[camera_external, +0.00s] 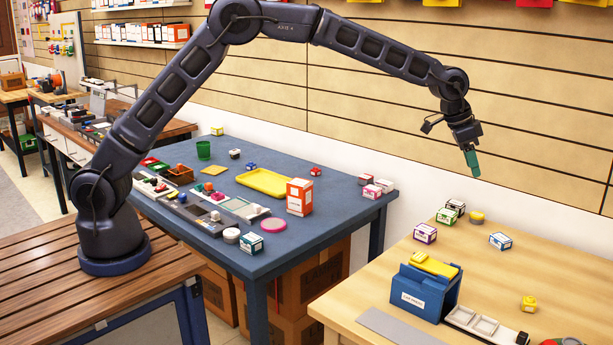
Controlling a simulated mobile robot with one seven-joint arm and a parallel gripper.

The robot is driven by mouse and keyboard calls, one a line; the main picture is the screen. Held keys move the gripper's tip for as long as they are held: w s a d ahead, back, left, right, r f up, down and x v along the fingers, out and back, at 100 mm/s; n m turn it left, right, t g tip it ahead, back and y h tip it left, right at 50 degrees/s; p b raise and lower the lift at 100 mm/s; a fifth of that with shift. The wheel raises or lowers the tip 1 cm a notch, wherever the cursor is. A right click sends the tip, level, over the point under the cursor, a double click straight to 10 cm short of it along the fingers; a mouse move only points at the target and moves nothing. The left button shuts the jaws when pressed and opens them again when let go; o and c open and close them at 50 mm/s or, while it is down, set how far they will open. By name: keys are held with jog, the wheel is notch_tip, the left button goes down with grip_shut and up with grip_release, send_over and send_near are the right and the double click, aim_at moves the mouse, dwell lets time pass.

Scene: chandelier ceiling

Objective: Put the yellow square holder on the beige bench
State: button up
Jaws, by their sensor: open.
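A small flat yellow square piece (214,169) lies on the blue table, to the left of a larger yellow tray (264,182) with rounded corners. I cannot tell which yellow piece is the square holder; a yellow piece (434,264) also lies on top of a blue box, and a small yellow block (528,303) sits on the beige bench. The beige bench (375,310) is at the lower right. My gripper (472,164), with teal fingers pointing down, hangs in the air above the bench's far side. It is open, seen edge-on, and apart from everything.
The blue box (426,292) stands on the bench beside a white compartment tray (474,322). Several small cartons lie at its far side. An orange-and-white carton (300,197) stands upright on the blue table (330,215). The bench's middle has free room.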

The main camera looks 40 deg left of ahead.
jog(key=s+a+r+n, duration=0.1)
jog(key=a+r, duration=0.4)
jog(key=a, duration=0.5)
jog(key=s+a+r+n+t+y, duration=0.1)
jog(key=a+r, duration=0.5)
jog(key=a, duration=0.4)
jog(key=s+a+r+n, duration=0.2)
jog(key=a+r, duration=0.3)
jog(key=a, duration=0.6)
jog(key=s+a+r+n+y, duration=0.1)
jog(key=s+a+r, duration=0.1)
jog(key=s+a, duration=0.55)
jog(key=s+a+r+n, duration=0.15)
jog(key=s+a, duration=0.25)
jog(key=a, duration=0.7)
jog(key=s+a+f+n, duration=0.1)
jog(key=s+a+f, duration=0.1)
jog(key=s+a, duration=0.3)
jog(key=s+a+f+n+y, duration=0.1)
jog(key=s+a, duration=0.5)
jog(key=s, duration=0.6)
jog(key=s+a+f+n+t, duration=0.1)
jog(key=s+a+f+n, duration=0.1)
jog(key=s+a+f, duration=0.3)
jog(key=s+a, duration=0.1)
jog(key=s, duration=0.2)
jog(key=shift+s+y, duration=0.35)
jog(key=shift+y, duration=0.05)
